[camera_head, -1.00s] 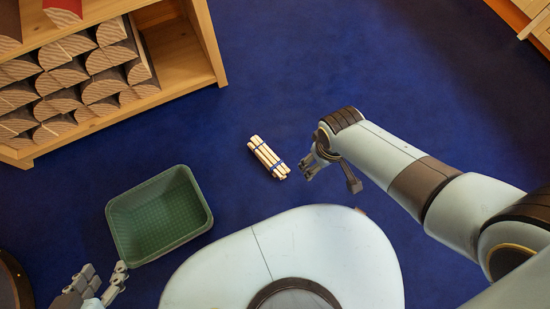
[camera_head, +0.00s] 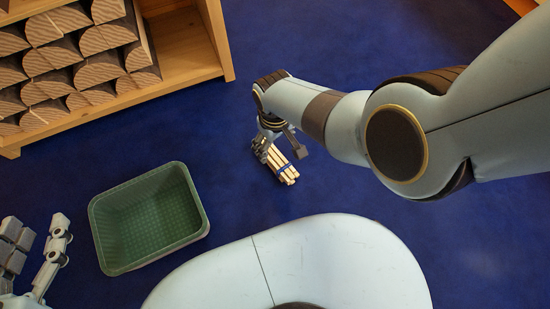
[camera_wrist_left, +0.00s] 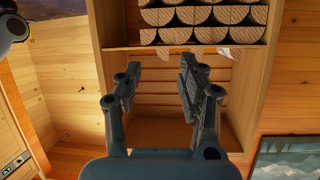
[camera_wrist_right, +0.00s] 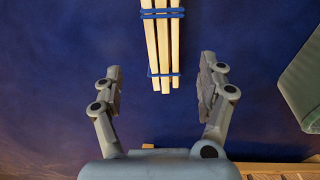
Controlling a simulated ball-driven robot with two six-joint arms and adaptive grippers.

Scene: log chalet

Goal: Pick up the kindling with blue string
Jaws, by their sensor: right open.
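The kindling with blue string (camera_head: 287,172) is a small bundle of pale sticks lying on the blue floor. Its far end is hidden behind my right gripper (camera_head: 276,148) in the head view. In the right wrist view the kindling (camera_wrist_right: 162,45) shows two blue bands and lies ahead of my right gripper (camera_wrist_right: 160,90), in line with the gap between its fingers. The right gripper is open and empty. My left gripper (camera_head: 38,245) is at the lower left, away from the kindling. The left wrist view shows the left gripper (camera_wrist_left: 157,75) open and empty, facing a wooden shelf.
A green basket (camera_head: 100,225) stands on the floor left of the kindling. A wooden shelf (camera_head: 190,80) with stacked split logs (camera_head: 70,60) is at the upper left. The blue floor right of and beyond the kindling is clear.

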